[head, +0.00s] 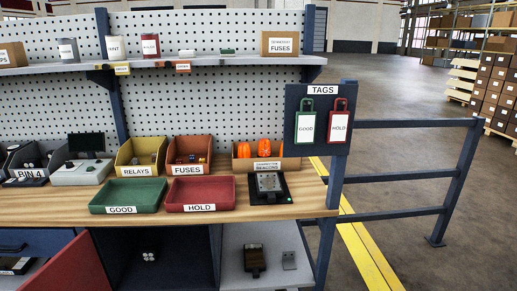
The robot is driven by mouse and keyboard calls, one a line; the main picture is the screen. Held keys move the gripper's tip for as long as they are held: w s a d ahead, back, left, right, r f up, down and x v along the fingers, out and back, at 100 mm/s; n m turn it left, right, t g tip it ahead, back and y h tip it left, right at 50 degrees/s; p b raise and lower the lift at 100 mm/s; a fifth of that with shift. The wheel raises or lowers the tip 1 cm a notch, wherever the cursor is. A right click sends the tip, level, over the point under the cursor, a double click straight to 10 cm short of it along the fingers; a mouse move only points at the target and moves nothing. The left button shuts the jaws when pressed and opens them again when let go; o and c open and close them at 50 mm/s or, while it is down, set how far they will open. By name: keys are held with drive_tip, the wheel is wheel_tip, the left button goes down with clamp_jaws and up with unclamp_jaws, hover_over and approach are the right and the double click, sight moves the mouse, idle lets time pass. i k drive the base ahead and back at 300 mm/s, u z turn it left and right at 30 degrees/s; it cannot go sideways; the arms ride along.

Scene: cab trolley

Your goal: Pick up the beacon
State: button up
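Orange beacons stand in a brown cardboard box (292,163) with a partly legible label ending in "BEACONS", at the right end of the wooden bench top. One beacon (263,147) is in the middle, one (243,149) to its left and one (277,147) to its right. Their lower parts are hidden by the box front. My gripper is not in view.
A dark device (269,187) with a grey plate and green light sits in front of the box. Green GOOD (128,195) and red HOLD (201,194) trays lie left of it. A TAGS board (321,128) and a rail (400,210) stand right. A shelf (200,62) runs above.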

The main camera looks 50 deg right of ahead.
sight(264, 150)
drive_tip(key=z, duration=0.1)
drive_tip(key=i, duration=1.15)
drive_tip(key=u, duration=0.3)
